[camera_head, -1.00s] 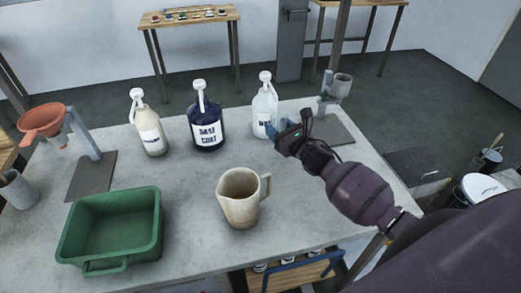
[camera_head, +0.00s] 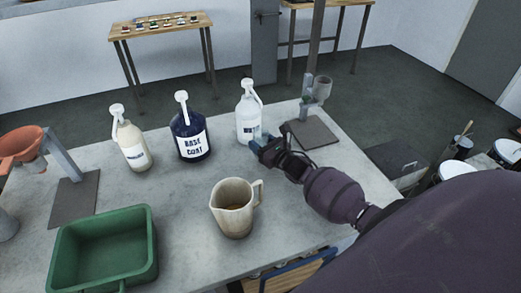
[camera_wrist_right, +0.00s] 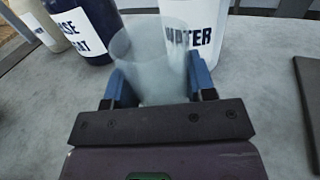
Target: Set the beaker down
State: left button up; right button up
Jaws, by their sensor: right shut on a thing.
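My right gripper (camera_head: 260,147) is shut on a clear beaker (camera_wrist_right: 148,62). In the right wrist view, its blue fingers (camera_wrist_right: 157,88) clasp the beaker from both sides. The beaker is in front of the white WATER bottle (camera_wrist_right: 197,28). In the head view, the gripper is just in front of the same bottle (camera_head: 248,117), and the beaker is mostly hidden or too faint to make out. I cannot tell whether its base touches the grey table (camera_head: 190,190). My left gripper is not in view.
A beige pitcher (camera_head: 232,210) stands nearer, with a green tub (camera_head: 150,245) to its left. A dark BASE COAT bottle (camera_head: 190,138) and a cream bottle (camera_head: 130,145) stand left of the WATER bottle. A stand with a grey cup (camera_head: 321,90) is at right. Bare table lies around the pitcher.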

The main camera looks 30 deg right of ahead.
jog(key=shift+f, duration=1.55)
jog(key=shift+f, duration=0.15)
jog(key=o, duration=0.9)
jog(key=shift+o, duration=0.2)
jog(key=s, duration=0.4)
jog(key=s+d, duration=0.1)
jog(key=s, duration=0.3)
jog(key=s+b, duration=0.1)
jog(key=s, duration=0.3)
jog(key=shift+d+r, duration=0.2)
jog(key=shift+d, duration=0.2)
